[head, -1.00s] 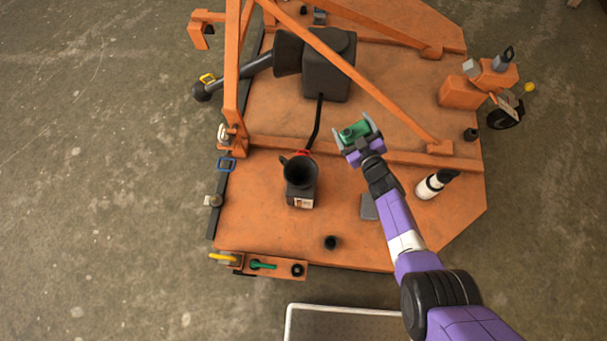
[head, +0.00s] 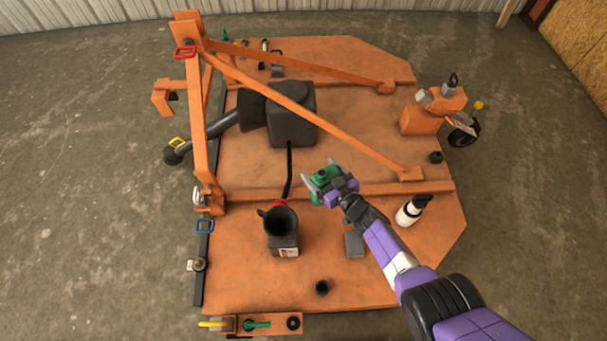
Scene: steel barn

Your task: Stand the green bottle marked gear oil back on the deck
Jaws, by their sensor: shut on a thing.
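The green bottle (head: 326,183) is between the fingers of my gripper (head: 320,174), which is shut on it. The bottle shows from above, partly hidden by the purple gripper body. Its marking does not show, and I cannot tell its exact tilt or whether its base touches the deck. The orange deck (head: 240,290) lies beneath it. The gripper is over the middle of the deck, right of the black funnel and near the orange cross rail.
A black funnel on a dark container (head: 283,243) stands left of the gripper. A grey block (head: 354,244) and a small black cup (head: 322,287) are nearer. A diagonal orange brace (head: 300,105) passes behind.

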